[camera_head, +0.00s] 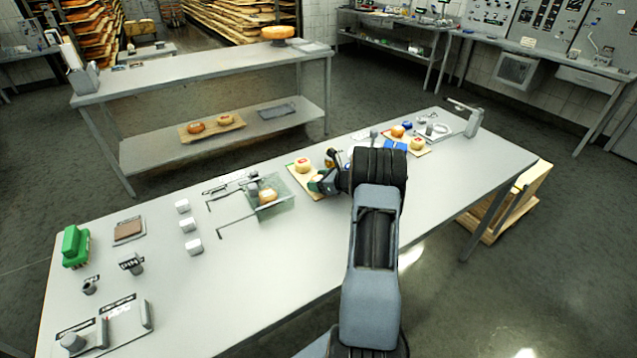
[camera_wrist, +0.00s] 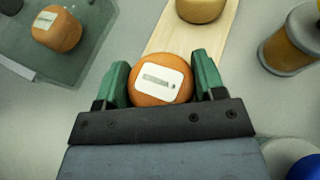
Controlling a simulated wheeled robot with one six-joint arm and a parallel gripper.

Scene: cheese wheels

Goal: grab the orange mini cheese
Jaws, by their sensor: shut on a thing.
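The orange mini cheese (camera_wrist: 160,80) with a white label sits between the green fingers of my gripper (camera_wrist: 161,82) in the wrist view. The fingers press on its two sides. It is over or on the near end of a wooden board (camera_wrist: 185,38); I cannot tell whether it touches the board. In the head view my gripper (camera_head: 318,184) is low at the board (camera_head: 297,180), and I cannot make out the held cheese behind it.
A pale cheese (camera_head: 302,166) lies further along the board. An amber jar (camera_wrist: 292,42) stands close on the right. The table's front middle (camera_head: 270,285) is clear.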

